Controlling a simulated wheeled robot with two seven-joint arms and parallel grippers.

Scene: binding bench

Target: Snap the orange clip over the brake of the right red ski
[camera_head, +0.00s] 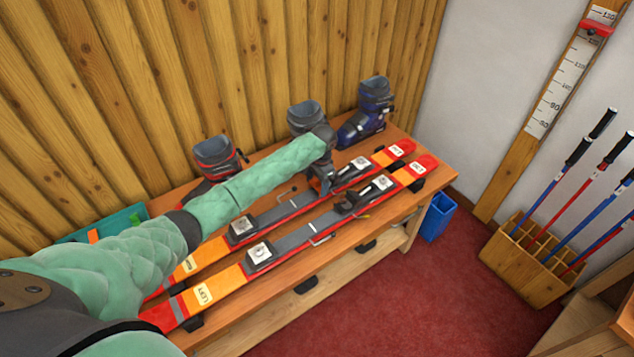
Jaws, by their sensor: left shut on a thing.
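Two red and orange skis lie side by side on the wooden bench. The near one (204,293) is marked LEFT; the far one, the right red ski (189,264), lies closer to the wall. Its grey binding runs along its middle, with a thin brake wire (286,194) at the side. My left gripper (321,186) points down over the far ski's binding, near its heel part, and is shut. A small orange patch at its jaws looks like the orange clip (314,184), mostly hidden by the gripper. I cannot tell whether it touches the brake. My right gripper is out of view.
Several ski boots (366,112) stand along the back of the bench (282,290). A teal tray (128,217) with an orange item lies at the left. A blue bin (438,217) and a wooden pole rack (527,262) stand on the red floor.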

